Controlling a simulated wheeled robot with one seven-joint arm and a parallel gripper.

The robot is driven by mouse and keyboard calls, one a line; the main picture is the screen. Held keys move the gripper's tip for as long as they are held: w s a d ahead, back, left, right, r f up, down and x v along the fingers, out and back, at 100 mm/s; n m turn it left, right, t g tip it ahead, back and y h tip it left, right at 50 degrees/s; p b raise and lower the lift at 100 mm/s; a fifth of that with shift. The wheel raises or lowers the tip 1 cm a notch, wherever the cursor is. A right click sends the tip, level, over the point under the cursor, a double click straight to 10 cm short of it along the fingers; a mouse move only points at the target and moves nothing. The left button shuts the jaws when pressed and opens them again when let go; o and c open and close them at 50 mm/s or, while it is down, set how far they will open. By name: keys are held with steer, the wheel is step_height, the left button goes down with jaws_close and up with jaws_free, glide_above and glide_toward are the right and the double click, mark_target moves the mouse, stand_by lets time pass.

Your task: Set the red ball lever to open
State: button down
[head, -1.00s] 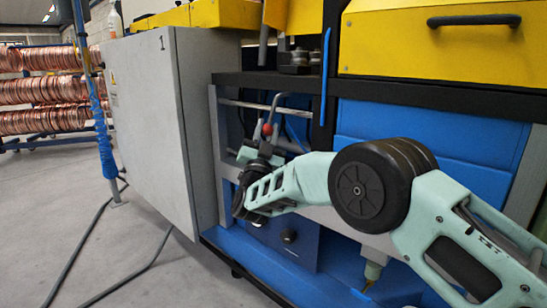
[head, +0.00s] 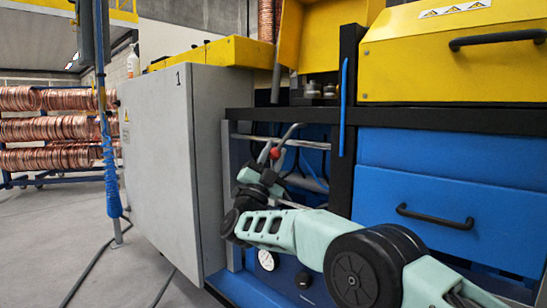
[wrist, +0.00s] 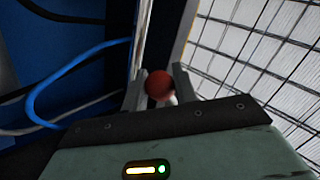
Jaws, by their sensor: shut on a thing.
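The red ball (head: 276,152) of the lever shows in the head view inside the open bay of the machine, beside a bent grey tube. In the wrist view the red ball (wrist: 159,84) sits between the two grey fingers of my gripper (wrist: 160,74). The fingers are shut on it. A pale piece of the lever shows just below the ball; the rest of the lever is hidden or hard to make out. In the head view my gripper (head: 264,159) reaches up to the ball from below.
A grey cabinet (head: 160,165) stands left of the bay. A blue drawer front (head: 440,205) with a black handle is at right, under a yellow cover (head: 460,65). A blue cable (wrist: 60,80) lies left of my gripper. A wire mesh (wrist: 265,50) is at right.

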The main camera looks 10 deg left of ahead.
steer(key=c, duration=1.1)
jaws_free()
steer(key=shift+w, duration=0.1)
steer(key=shift+c, duration=0.2)
steer(key=shift+s+a+f, duration=0.25)
steer(key=shift+s+f, duration=0.1)
steer(key=shift+s, duration=0.05)
steer(key=p+v, duration=0.4)
steer(key=v, duration=1.2)
steer(key=shift+p, duration=0.3)
steer(key=shift+s+f, duration=0.1)
steer(key=shift+f, duration=0.05)
